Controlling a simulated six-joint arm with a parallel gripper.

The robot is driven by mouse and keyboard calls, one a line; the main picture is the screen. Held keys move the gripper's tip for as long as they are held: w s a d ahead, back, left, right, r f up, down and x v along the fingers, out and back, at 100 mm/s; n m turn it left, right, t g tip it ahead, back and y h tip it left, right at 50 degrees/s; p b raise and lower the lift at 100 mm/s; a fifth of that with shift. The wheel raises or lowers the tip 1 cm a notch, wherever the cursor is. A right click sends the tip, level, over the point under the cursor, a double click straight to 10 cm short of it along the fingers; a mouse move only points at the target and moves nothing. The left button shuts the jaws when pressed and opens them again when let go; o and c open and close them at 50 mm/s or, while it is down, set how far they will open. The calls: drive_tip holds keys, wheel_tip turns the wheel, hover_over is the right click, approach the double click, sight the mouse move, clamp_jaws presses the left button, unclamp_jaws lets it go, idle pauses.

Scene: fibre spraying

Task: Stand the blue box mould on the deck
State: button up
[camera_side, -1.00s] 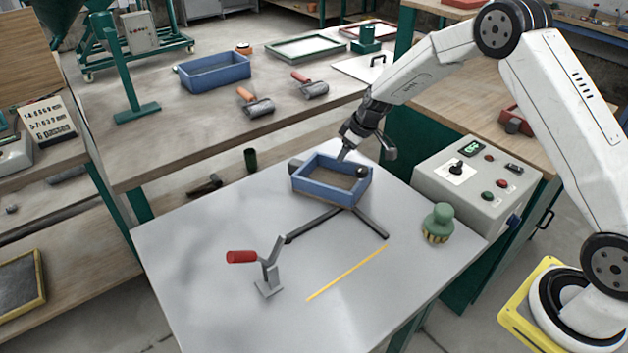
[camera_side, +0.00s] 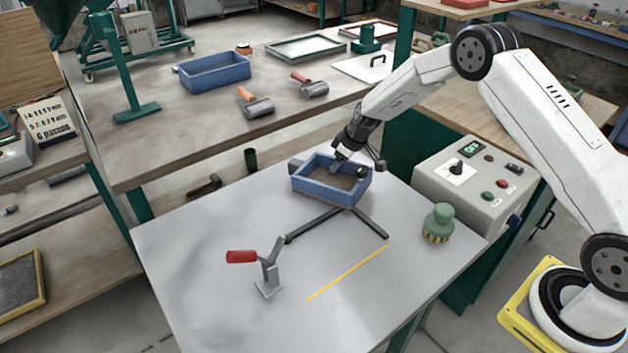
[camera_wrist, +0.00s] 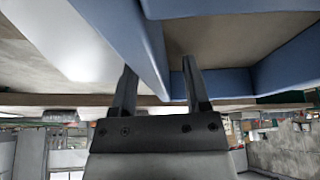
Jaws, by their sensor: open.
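The blue box mould (camera_side: 322,194) is an open rectangular frame on the grey deck (camera_side: 205,265), at its far side. It lies against dark angled bars (camera_side: 316,222). My gripper (camera_side: 359,167) is at the mould's far wall, with its jaws open. One finger is over the mould's inside and the other is outside. In the wrist view the blue mould (camera_wrist: 143,45) fills the top, and one of its walls passes between the spread fingers of my gripper (camera_wrist: 158,66). I cannot tell whether either finger touches the wall.
A red-handled clamp (camera_side: 268,270) stands on the deck at the front left. A green-topped brush (camera_side: 438,224) is at the right, near a control box (camera_side: 470,190). Another blue box (camera_side: 213,74) is on the back bench. The deck's front is clear around a yellow line (camera_side: 347,273).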

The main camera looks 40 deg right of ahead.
idle(0.3)
clamp_jaws()
idle(1.3)
